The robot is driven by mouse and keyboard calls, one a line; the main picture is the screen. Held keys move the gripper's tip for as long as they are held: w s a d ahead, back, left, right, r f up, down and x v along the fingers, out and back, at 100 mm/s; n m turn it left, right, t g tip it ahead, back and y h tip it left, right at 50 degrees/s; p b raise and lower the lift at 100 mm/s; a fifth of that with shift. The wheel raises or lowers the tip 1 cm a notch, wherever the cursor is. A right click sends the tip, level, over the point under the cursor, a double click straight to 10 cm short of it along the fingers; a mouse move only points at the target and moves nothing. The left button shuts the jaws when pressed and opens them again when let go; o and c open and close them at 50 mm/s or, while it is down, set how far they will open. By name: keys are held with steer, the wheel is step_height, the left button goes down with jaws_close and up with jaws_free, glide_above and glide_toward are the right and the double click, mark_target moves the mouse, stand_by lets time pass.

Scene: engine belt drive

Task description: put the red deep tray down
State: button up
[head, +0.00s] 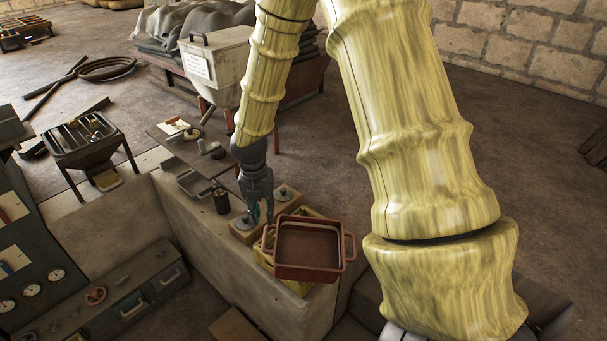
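The red deep tray (309,269) is a rectangular, open-topped tray with a handle at each of its left and right ends. It is at lower centre in the head view and looks empty. My gripper (262,223) points down at the tray's left end, with its fingers closed around the left handle, though the contact is small in the picture. The tray overlaps a yellow crate (263,256) on the stone ledge. Whether the tray touches the crate or hangs just above it cannot be told.
The stone ledge (207,240) also bears a wooden block with knobs (243,226), a dark cylinder (221,201) and a metal pan (194,183). A gauge panel (25,265) is at left. Open floor lies right of the ledge.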

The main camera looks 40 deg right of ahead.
mark_target(265, 234)
steer(key=shift+f+p, duration=0.45)
steer(key=shift+f, duration=1.65)
steer(key=shift+s+a+f+p, duration=0.1)
steer(key=shift+a+f+p, duration=0.05)
steer(key=shift+f+p, duration=1.1)
steer(key=shift+f, duration=1.4)
jaws_close()
